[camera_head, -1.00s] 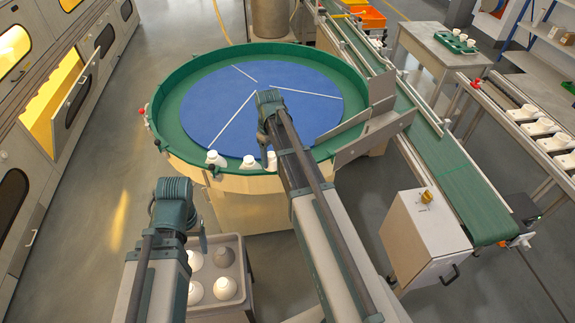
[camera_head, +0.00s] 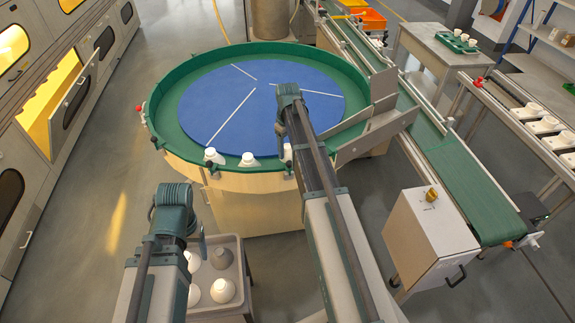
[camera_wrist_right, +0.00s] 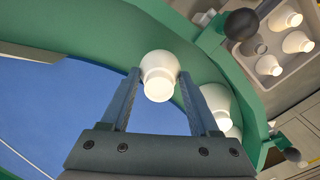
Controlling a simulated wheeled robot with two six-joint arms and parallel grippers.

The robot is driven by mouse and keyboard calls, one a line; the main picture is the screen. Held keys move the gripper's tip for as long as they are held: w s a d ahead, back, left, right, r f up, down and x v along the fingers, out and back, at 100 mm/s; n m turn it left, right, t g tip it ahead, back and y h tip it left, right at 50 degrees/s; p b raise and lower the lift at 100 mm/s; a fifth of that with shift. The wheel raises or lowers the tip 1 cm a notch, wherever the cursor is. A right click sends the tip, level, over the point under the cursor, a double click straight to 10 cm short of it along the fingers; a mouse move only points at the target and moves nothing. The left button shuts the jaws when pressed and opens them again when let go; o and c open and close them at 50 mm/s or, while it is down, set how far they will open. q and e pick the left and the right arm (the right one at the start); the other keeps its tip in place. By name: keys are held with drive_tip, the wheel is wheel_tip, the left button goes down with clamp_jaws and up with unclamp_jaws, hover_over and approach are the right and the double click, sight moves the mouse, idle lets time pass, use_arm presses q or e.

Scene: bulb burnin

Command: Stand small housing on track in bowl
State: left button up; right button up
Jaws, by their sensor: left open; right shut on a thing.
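The bowl (camera_head: 170,141) is round, with a green wall and track around a blue disc. My right gripper (camera_wrist_right: 160,76) is shut on a small white housing (camera_wrist_right: 159,86), its narrow end toward the wrist camera. In the head view that housing (camera_head: 287,153) shows beside my right arm at the bowl's near edge. I cannot tell whether it touches the track. Two more white housings, one left (camera_head: 213,156) and one nearer the middle (camera_head: 248,160), stand at the near rim. My left gripper (camera_head: 203,240) is open near the crate; its fingers are mostly hidden.
A grey crate (camera_head: 243,262) with several white housings stands below my left arm. A white cabinet (camera_head: 432,235) and a green conveyor (camera_head: 470,195) are at the right. Metal guide plates (camera_head: 375,130) stand at the bowl's right edge. Open floor lies at the left.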

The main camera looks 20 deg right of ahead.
sight(288, 158)
drive_tip(key=shift+f+b, duration=2)
drive_tip(key=shift+f, duration=0.45)
drive_tip(key=shift+s+r, duration=0.1)
drive_tip(key=shift+r, duration=0.05)
drive_tip(key=shift+c, duration=0.6)
drive_tip(key=o, duration=1.5)
wheel_tip(288, 158, up, 12)
drive_tip(key=p, duration=1.2)
drive_tip(key=s+a+h, duration=0.1)
drive_tip(key=s+a, duration=2.4)
drive_tip(key=a, duration=0.2)
drive_tip(key=shift+s, duration=0.15)
